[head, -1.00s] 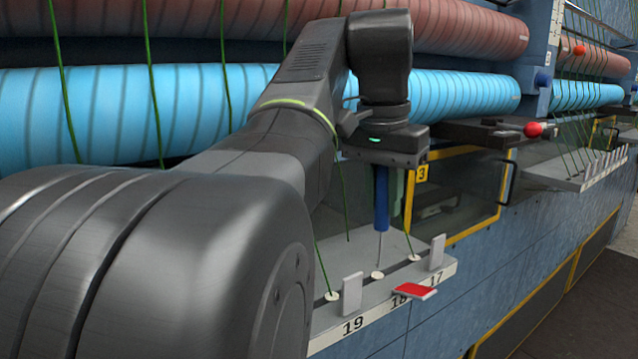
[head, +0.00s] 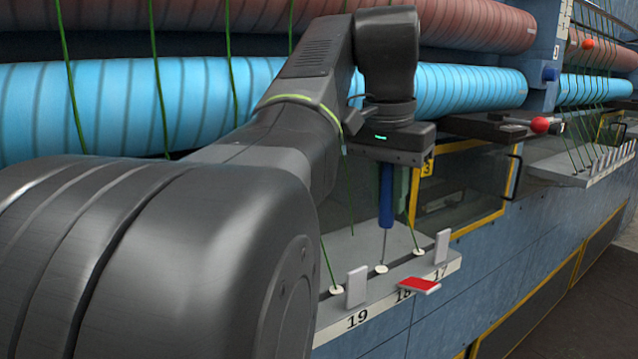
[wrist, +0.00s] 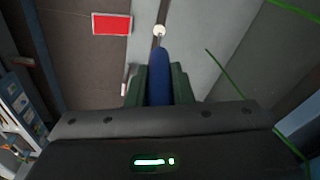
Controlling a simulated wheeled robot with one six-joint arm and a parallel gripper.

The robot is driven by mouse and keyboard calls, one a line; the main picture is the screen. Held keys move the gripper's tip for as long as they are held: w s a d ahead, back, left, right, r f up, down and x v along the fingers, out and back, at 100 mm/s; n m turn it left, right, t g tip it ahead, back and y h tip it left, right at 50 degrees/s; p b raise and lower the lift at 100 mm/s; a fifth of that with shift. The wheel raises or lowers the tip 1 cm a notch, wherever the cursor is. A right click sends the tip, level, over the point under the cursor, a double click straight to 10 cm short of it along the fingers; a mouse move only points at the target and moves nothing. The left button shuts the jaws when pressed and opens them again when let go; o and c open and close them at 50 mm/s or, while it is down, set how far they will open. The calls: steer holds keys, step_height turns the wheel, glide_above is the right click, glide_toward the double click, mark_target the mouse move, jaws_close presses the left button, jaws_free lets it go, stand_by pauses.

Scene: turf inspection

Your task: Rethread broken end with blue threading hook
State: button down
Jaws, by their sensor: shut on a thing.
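My gripper (head: 390,178) is shut on the blue handle of the threading hook (head: 386,200), which hangs upright. Its thin metal shaft reaches down to the white eyelet (head: 381,269) above label 18. Whether the tip is inside the eyelet or just above it I cannot tell. In the wrist view, the blue hook (wrist: 159,75) sits between my dark green fingers, in line with the eyelet (wrist: 159,30). A green thread (head: 351,215) stops short behind the hook without reaching an eyelet; its free end also shows in the wrist view (wrist: 212,57).
A red flag (head: 419,286) sticks out at 18, between the white tabs of 19 (head: 357,287) and 17 (head: 441,247). Intact green threads run to the neighbouring eyelets (head: 336,289). Blue rollers (head: 200,95) lie behind my arm. A red-knobbed lever (head: 540,125) stands right.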

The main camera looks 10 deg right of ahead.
mark_target(386, 224)
steer(key=shift+f+b, duration=0.5)
steer(key=shift+f, duration=1.1)
stand_by(0.6)
stand_by(0.4)
steer(key=shift+r+p, duration=2.25)
steer(key=shift+r, duration=1.5)
